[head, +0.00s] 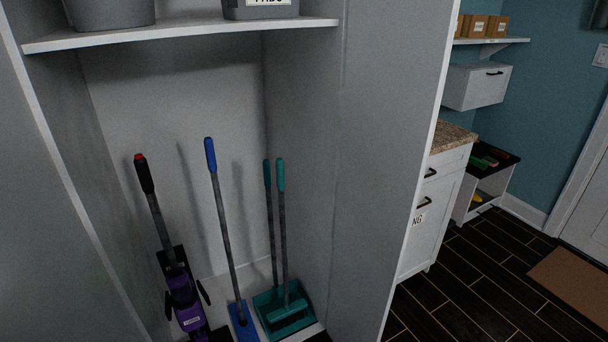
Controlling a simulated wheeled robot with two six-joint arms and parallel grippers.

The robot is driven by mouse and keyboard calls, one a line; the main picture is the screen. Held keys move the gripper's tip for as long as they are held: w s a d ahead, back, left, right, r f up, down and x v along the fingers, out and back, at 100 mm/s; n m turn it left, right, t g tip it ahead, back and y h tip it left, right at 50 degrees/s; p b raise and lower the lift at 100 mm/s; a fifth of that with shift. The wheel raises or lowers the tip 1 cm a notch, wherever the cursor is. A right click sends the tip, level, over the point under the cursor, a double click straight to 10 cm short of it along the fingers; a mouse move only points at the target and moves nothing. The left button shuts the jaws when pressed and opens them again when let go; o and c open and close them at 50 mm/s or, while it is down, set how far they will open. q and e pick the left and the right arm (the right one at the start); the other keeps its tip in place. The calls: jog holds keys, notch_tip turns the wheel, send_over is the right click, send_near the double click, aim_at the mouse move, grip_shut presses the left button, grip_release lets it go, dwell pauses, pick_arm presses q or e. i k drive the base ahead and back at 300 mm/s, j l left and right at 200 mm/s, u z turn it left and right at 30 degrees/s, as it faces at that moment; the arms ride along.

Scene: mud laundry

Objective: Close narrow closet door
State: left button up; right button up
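The narrow closet stands open in front of me. A tall pale grey panel (392,150) with a white outer edge runs out from its right side and looks like the open door; its lower end is cut off by the frame. No handle shows on it. Another grey panel with a white edge (40,180) stands at the left of the opening; I cannot tell if it is a door or the closet frame. Neither of my grippers is in view.
Inside are a purple vacuum (183,295), a blue-handled mop (224,220), a teal broom and dustpan (287,312), and a shelf (190,36) with grey bins. Right of the panel are a white cabinet (436,210), dark floor (455,280) with free room, and a brown mat (575,285).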

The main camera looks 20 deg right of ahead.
aim_at(398, 52)
jog(key=i+l+u, duration=0.15)
jog(key=l+u, duration=0.25)
jog(key=l, duration=0.4)
jog(key=l+u, duration=0.4)
jog(key=l, duration=2.25)
jog(key=k, duration=0.05)
